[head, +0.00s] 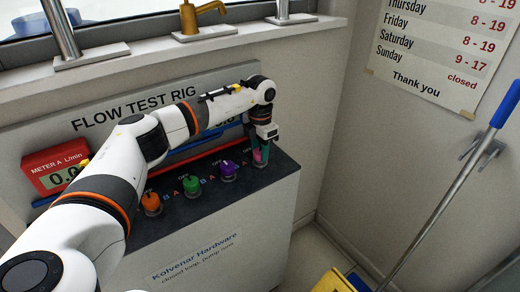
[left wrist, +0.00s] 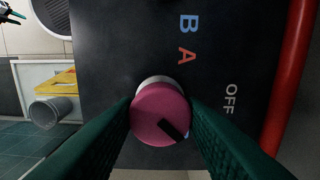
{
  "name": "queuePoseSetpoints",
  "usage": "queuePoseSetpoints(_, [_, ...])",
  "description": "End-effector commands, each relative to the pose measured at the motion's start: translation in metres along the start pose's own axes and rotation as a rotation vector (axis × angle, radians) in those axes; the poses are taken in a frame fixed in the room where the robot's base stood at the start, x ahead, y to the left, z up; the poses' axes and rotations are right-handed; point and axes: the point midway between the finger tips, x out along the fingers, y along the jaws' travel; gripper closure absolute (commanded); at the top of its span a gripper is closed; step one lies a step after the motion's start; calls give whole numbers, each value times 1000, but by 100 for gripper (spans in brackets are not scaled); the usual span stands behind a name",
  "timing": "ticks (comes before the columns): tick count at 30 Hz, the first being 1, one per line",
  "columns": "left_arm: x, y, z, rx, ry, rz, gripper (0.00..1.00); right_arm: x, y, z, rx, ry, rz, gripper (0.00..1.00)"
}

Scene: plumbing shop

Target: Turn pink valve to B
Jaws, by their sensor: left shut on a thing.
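The pink valve (head: 257,157) is the rightmost knob on the dark top of the flow test rig (head: 215,222). In the left wrist view the round pink knob (left wrist: 158,108) sits between the two dark green fingers of my left gripper (left wrist: 160,125). The fingers are shut on its sides. A dark pointer mark on the knob points to the lower right in that view.
Purple (head: 228,171), green (head: 192,187) and orange (head: 152,203) valves stand in a row to the left. A red meter (head: 56,168) is at the far left. A blue-handled pole (head: 440,207) leans on the right; a yellow object (head: 333,281) is on the floor.

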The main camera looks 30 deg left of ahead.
Motion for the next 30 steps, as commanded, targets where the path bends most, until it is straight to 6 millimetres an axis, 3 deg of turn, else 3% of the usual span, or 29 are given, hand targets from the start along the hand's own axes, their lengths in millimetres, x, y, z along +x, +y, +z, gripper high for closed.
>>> queuePoseSetpoints(13, [-2, -1, -1, 252, 5, -2, 85, 2, 0, 0, 0, 0, 0, 64])
queuePoseSetpoints(30, [-3, -1, -1, 300, 7, -3, 85, 2, 0, -1, 0, 0, 0, 64])
